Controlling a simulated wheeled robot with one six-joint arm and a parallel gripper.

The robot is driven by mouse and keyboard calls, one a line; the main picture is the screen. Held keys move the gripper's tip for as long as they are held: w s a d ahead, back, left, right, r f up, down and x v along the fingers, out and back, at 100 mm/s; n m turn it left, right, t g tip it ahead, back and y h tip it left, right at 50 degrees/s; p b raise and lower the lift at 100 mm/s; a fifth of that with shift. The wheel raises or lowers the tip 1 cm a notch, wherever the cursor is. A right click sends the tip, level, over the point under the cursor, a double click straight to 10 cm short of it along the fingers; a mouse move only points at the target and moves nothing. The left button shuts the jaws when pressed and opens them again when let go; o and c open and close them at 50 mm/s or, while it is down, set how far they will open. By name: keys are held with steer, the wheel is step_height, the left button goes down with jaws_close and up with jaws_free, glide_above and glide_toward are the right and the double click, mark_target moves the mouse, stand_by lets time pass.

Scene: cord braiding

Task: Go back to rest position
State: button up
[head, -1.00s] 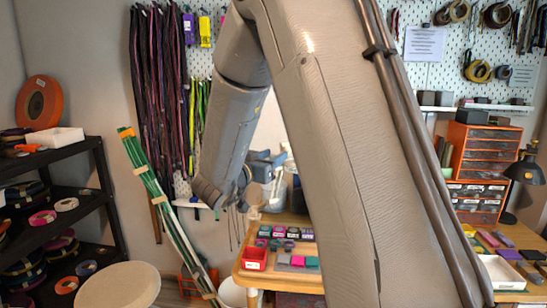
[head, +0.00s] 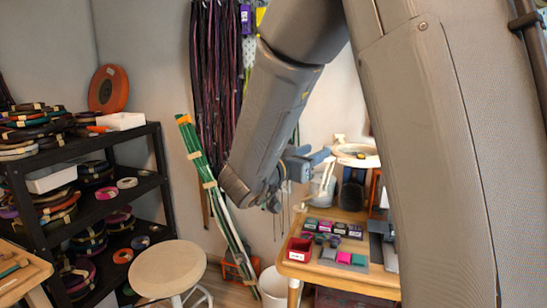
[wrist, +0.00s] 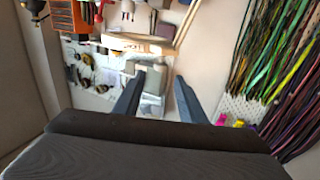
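My gripper (head: 306,160) hangs at the end of my raised arm, in front of the wall and to the upper left of the wooden workbench (head: 330,279) in the head view. In the wrist view, the two dark fingers of my gripper (wrist: 159,78) stand apart with nothing held between them. My arm hides much of the right side of the head view.
A black shelf (head: 108,211) with cord rolls stands at left, and a round stool (head: 168,267) is in front of it. Green sticks (head: 206,170) lean on the wall. Cords (head: 216,80) hang on the wall; they also show in the wrist view (wrist: 275,60).

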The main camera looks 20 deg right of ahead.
steer(key=shift+w, duration=0.1)
steer(key=w+a+f+n+t+y, duration=0.3)
steer(key=w+a+f+n+y, duration=0.15)
steer(key=f+y, duration=0.2)
steer(key=s+a+f+n+g+y, duration=0.3)
steer(key=s+a+f+n+y, duration=0.15)
steer(key=a+f+y, duration=0.3)
steer(key=s+f+n+g, duration=0.1)
steer(key=s+f+g, duration=0.3)
steer(key=s, duration=0.7)
steer(key=s+d+f+n+g+y, duration=0.1)
steer(key=s+f+g, duration=0.4)
steer(key=s, duration=0.6)
steer(key=shift+s+d+f, duration=0.2)
steer(key=shift+s+f, duration=0.2)
steer(key=shift+f, duration=0.15)
